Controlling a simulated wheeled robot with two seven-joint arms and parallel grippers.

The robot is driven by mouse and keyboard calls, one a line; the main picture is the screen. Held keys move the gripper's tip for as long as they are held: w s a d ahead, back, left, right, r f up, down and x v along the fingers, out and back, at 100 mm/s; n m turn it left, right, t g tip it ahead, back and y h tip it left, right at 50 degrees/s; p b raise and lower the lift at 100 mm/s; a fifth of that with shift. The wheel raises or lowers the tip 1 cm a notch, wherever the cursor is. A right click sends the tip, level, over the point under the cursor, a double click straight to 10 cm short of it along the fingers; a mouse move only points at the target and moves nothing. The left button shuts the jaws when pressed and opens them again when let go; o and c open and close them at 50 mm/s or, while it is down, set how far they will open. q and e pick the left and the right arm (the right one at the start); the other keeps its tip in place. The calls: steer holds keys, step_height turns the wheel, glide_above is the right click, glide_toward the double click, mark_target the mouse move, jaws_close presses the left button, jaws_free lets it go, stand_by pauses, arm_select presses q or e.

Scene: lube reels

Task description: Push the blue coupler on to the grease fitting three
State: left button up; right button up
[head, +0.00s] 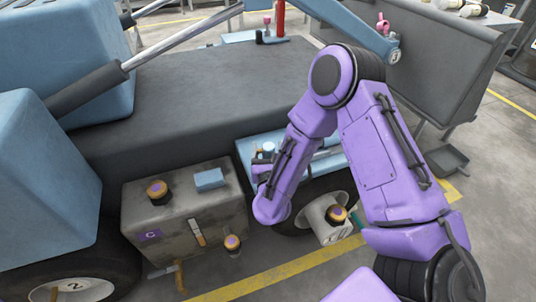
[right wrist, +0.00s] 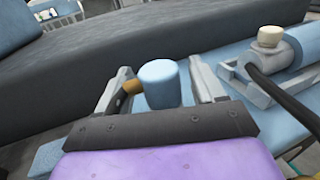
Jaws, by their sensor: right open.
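A short blue cylinder that looks like the blue coupler (right wrist: 160,86) stands upright on the light blue shelf. It also shows small in the head view (head: 268,149). My right gripper (right wrist: 160,70) is open, with one finger on each side of the blue cylinder and visible room between them. In the head view my right gripper (head: 262,168) is at the shelf's left part, partly hidden by my arm. I cannot make out which thing is grease fitting three. My left gripper is not in view.
The light blue shelf (head: 248,146) runs along the dark machine body (head: 190,105). A blue cylinder with a cream cap (right wrist: 270,38) and a dark hose (right wrist: 275,92) lie right of my gripper.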

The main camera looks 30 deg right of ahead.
steer(key=shift+w+d, duration=0.4)
steer(key=shift+w, duration=0.1)
steer(key=c, duration=1.1)
steer(key=shift+c, duration=0.2)
